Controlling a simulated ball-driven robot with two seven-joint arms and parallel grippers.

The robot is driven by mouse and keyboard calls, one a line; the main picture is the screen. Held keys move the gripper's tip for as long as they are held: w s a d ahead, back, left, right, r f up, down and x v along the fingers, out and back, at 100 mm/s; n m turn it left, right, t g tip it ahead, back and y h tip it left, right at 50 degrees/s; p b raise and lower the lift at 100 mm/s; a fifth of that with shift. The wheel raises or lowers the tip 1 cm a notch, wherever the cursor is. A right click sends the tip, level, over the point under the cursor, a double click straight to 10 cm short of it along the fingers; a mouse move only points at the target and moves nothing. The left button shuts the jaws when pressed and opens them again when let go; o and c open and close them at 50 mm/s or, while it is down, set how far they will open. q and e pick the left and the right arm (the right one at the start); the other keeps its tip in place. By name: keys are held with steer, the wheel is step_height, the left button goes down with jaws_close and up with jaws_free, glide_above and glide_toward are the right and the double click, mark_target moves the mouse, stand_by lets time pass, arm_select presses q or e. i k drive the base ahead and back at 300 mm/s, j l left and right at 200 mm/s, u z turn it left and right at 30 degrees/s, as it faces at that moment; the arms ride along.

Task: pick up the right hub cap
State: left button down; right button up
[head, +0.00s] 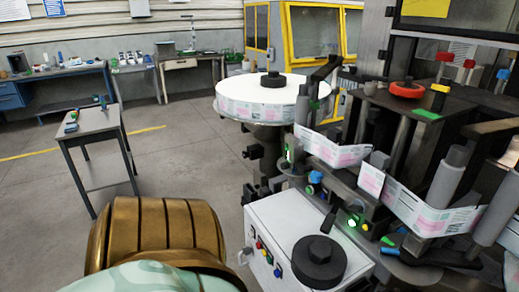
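A black round cap with a smaller raised top (319,262) sits on the white control box (280,232) at the bottom centre-right. A similar black cap (273,79) sits at the middle of the white label reel (240,92) farther back. The cap on the box is the one more to the right. Neither of my grippers is in view, and nothing is seen touching either cap.
The labelling machine, with a printed label web (335,150) and grey rollers (447,178), fills the right side. A red disc (406,90) lies on its dark top plate. A small grey table (92,124) stands left. Open floor (190,145) lies between.

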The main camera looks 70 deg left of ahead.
mark_target(319, 262)
steer(key=u, duration=1.6)
steer(key=k+z, duration=0.1)
steer(key=z, duration=1.8)
steer(key=u, duration=1.85)
